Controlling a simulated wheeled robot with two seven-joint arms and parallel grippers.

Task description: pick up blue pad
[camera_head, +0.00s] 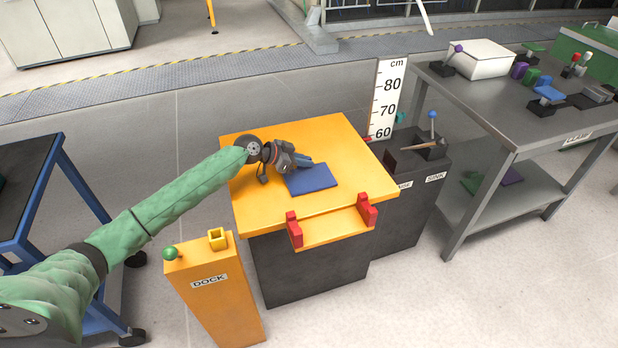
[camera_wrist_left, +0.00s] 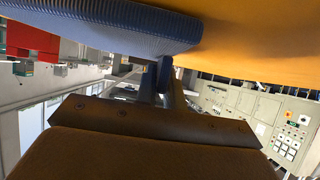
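The blue pad (camera_head: 312,179) lies flat on the orange-topped table in the head view. In the left wrist view the ribbed blue pad (camera_wrist_left: 100,26) fills the upper left, against the orange surface. My left gripper (camera_head: 304,162) is low over the table at the pad's far edge. In the left wrist view the fingers (camera_wrist_left: 166,78) sit close to the pad's edge; I cannot tell whether they touch it. The fingers are seen nearly in line, so their opening is unclear. My right gripper is in neither view.
The orange table (camera_head: 262,208) has red brackets (camera_head: 367,210) at its front edge. An orange DOCK post (camera_head: 215,300) stands front left. A height scale (camera_head: 386,98) and a dark SINK block (camera_head: 424,185) are to the right, beside a grey table (camera_head: 490,108) with several items.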

